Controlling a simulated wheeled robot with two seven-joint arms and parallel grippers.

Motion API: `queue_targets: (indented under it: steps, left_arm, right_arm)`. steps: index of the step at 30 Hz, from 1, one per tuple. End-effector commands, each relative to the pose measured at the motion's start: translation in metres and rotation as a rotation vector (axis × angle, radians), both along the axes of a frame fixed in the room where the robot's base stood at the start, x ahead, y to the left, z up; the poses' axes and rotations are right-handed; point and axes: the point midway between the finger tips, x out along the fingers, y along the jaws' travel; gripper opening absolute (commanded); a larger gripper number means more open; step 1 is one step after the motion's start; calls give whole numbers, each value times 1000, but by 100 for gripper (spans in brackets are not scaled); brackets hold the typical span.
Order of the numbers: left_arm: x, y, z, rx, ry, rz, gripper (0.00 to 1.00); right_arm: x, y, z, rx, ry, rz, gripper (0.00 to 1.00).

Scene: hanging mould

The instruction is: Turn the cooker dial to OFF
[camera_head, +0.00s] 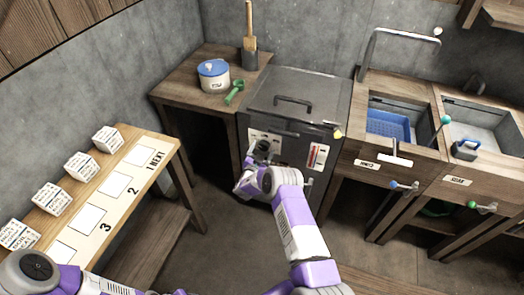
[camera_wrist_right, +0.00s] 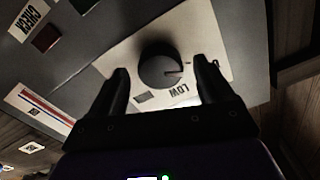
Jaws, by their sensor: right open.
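The cooker (camera_head: 310,88) is a dark metal box with a handled lid at the back centre. In the right wrist view its round black dial (camera_wrist_right: 158,62) sits on a white label plate (camera_wrist_right: 205,30). A light mark on the dial points right, near a partly hidden letter, with LOW just below it. My right gripper (camera_wrist_right: 160,67) is open, one finger on each side of the dial; I cannot tell whether they touch it. My left gripper is out of view.
A red-and-blue striped label (camera_head: 317,156) is right of the gripper. Sinks with a blue basket (camera_head: 388,125) and small taps are at the right. A wooden table (camera_head: 190,75) holds a white pot (camera_head: 214,80) and green scoop (camera_head: 235,92). White blocks line the left bench.

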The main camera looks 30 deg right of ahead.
Motion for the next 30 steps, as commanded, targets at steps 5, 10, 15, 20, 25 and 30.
queue_targets:
  steps: [5,10,15,20,25,30]
  left_arm:
    - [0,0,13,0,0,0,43]
    - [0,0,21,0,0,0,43]
    - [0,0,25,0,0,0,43]
    - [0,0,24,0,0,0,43]
    - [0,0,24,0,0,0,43]
    - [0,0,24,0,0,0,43]
  right_arm:
    - [-17,21,2,1,5,4,80]
    - [-35,42,1,1,5,5,80]
    - [-45,53,1,1,2,2,80]
    - [-47,55,0,1,2,2,80]
    - [-47,55,-1,1,2,2,80]
    - [-47,55,-1,1,2,2,80]
